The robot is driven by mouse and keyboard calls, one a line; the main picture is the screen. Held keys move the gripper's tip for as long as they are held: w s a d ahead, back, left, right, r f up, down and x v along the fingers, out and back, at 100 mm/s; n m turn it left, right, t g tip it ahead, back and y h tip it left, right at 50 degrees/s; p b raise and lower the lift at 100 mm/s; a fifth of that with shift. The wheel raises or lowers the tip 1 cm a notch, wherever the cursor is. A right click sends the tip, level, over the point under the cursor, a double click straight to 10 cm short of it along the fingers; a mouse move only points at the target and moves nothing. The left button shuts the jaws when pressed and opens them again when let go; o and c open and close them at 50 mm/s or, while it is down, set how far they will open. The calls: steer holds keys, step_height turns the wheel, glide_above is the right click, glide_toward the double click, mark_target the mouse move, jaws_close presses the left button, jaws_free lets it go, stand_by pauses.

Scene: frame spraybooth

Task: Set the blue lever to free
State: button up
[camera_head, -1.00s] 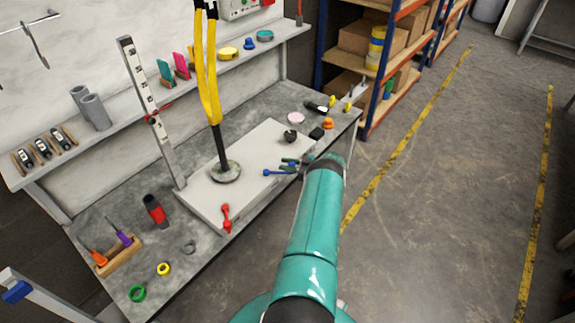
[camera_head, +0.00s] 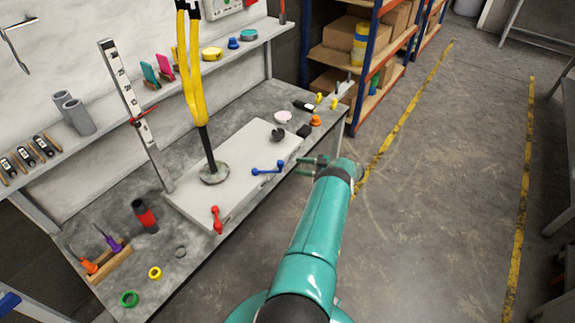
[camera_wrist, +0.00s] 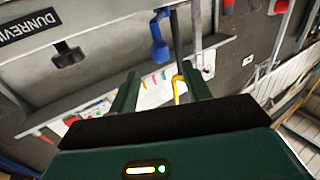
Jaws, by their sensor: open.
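The blue lever (camera_head: 267,169) sits on the right part of the pale raised plate (camera_head: 236,196) on the workbench, its arm lying across the picture with a knob at each end. In the wrist view the blue lever (camera_wrist: 160,44) shows ahead, beyond the fingertips. My gripper (camera_head: 312,164) is open and empty, just right of the lever and apart from it, by the bench's front edge. In the wrist view its two dark green fingers (camera_wrist: 161,84) stand apart below the lever. No free marking can be read.
A red lever (camera_head: 216,220) stands at the plate's front left. A black post with yellow handles (camera_head: 200,100) rises from the plate. A black knob (camera_head: 277,134) and an orange knob (camera_head: 315,121) are behind the lever.

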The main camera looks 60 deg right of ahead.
steer(key=v, duration=0.3)
steer(key=shift+s, duration=0.15)
stand_by(0.6)
